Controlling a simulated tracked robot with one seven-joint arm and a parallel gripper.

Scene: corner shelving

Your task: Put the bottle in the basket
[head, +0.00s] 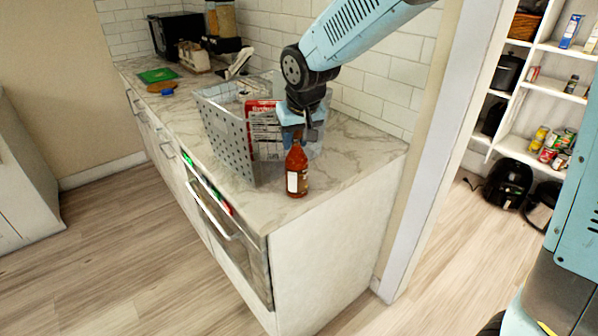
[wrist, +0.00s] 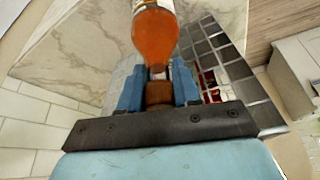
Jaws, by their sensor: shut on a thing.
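The bottle (head: 297,170) holds orange-red sauce and has a white label; it is upright at the front end of the marble counter. In the wrist view the bottle (wrist: 156,38) points its neck into my gripper. My gripper (head: 293,128) is shut on the bottle's neck from above; its blue fingers (wrist: 157,88) sit either side of the cap. I cannot tell whether the bottle's base touches the counter. The basket (head: 228,139) is grey with square holes and stands just behind and left of the bottle. A red and white box (head: 265,130) is inside it.
The marble counter (head: 350,150) has bare room right of the bottle, ending at a near edge. A tiled wall (head: 385,85) runs behind. A green board (head: 158,75) and a black appliance lie farther back. Pantry shelves (head: 535,100) stand at the right.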

